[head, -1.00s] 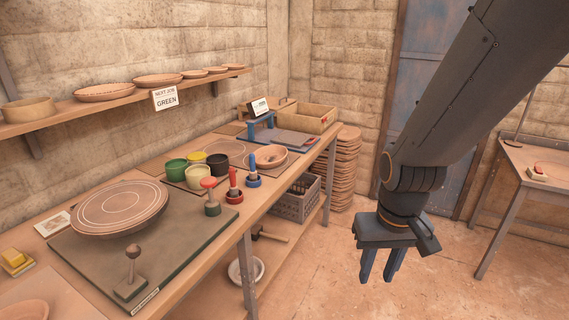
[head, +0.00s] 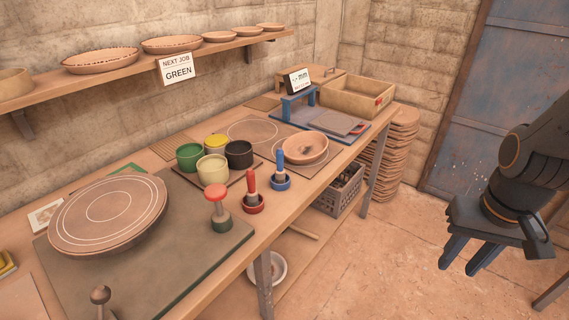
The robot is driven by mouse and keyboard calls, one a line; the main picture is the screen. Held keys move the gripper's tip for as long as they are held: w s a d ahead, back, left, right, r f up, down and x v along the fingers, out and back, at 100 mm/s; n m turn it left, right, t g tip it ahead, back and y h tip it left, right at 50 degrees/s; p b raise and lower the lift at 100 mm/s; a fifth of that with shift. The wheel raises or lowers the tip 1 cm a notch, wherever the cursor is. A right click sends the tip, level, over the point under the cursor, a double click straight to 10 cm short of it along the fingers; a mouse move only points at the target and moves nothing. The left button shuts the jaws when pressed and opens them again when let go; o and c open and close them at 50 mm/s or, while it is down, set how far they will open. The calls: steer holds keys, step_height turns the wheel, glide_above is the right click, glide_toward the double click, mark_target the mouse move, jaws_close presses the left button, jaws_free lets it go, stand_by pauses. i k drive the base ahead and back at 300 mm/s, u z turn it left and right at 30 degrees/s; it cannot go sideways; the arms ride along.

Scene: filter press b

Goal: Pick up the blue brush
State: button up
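The blue brush (head: 280,164) stands upright in a blue round holder (head: 281,182) near the front edge of the workbench. A red brush (head: 251,186) in a red holder (head: 252,205) stands just left of it. Left of that is a tool with a salmon-red top and a green base (head: 217,208). My gripper (head: 469,254) is at the right of the head view, off the bench over the floor, well to the right of the blue brush. Its two fingers point down, apart, with nothing between them.
Several glaze pots (head: 213,170) and a terracotta bowl (head: 304,148) stand behind the brushes. A large plate on a board (head: 108,214) is at the left. A sign reading NEXT JOB GREEN (head: 177,69) hangs on the shelf. The floor between bench and gripper (head: 385,235) is clear.

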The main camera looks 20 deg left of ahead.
mark_target(280, 172)
steer(key=u, duration=0.55)
steer(key=i, duration=0.95)
steer(key=u, duration=0.7)
